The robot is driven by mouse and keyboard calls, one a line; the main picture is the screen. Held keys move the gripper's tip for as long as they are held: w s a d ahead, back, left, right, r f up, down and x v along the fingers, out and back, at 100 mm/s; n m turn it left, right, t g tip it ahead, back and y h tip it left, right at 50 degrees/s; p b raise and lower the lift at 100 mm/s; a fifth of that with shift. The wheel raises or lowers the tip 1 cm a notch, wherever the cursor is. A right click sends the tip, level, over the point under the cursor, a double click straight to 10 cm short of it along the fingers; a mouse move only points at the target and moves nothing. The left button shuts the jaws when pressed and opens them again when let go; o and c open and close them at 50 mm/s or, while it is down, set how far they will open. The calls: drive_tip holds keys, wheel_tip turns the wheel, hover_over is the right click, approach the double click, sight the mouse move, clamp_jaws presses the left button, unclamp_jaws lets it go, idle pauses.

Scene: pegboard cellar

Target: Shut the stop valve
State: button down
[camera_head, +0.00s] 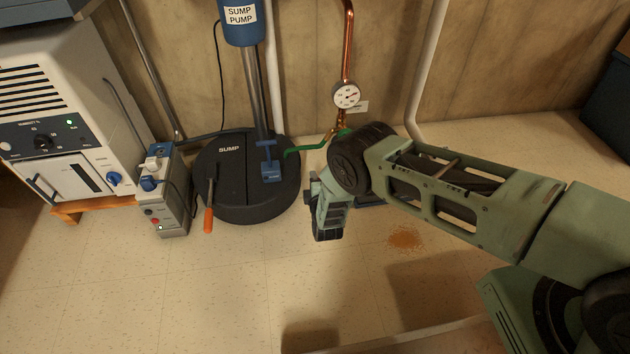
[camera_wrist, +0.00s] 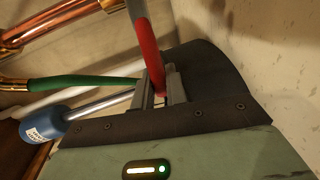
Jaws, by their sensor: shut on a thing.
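A red-sleeved lever (camera_wrist: 145,45) with a grey upper part comes down between the fingers of my gripper (camera_wrist: 160,88) in the wrist view. My gripper is shut on the red sleeve, close to its end. The brass valve fitting (camera_head: 339,131) sits low on the copper pipe by the wall in the head view, partly behind my arm. My wrist hides the red lever and my fingers there. A green bar (camera_head: 305,147) reaches left from near the fitting; it also shows in the wrist view (camera_wrist: 70,83).
A round gauge (camera_head: 346,95) is on the copper pipe (camera_head: 348,45). To the left are the black sump lid (camera_head: 230,205), the blue sump pump (camera_head: 240,22), an orange-handled tool (camera_head: 208,218) and a grey box (camera_head: 165,210). A brown stain (camera_head: 405,239) marks the clear floor.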

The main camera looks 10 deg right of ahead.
drive_tip(key=shift+f+n+b, duration=0.3)
drive_tip(key=shift+f, duration=0.1)
drive_tip(key=c, duration=1.5)
unclamp_jaws()
drive_tip(key=s+r+p, duration=0.3)
drive_tip(key=s+p, duration=0.4)
drive_tip(key=s, duration=1)
drive_tip(key=shift+r, duration=0.15)
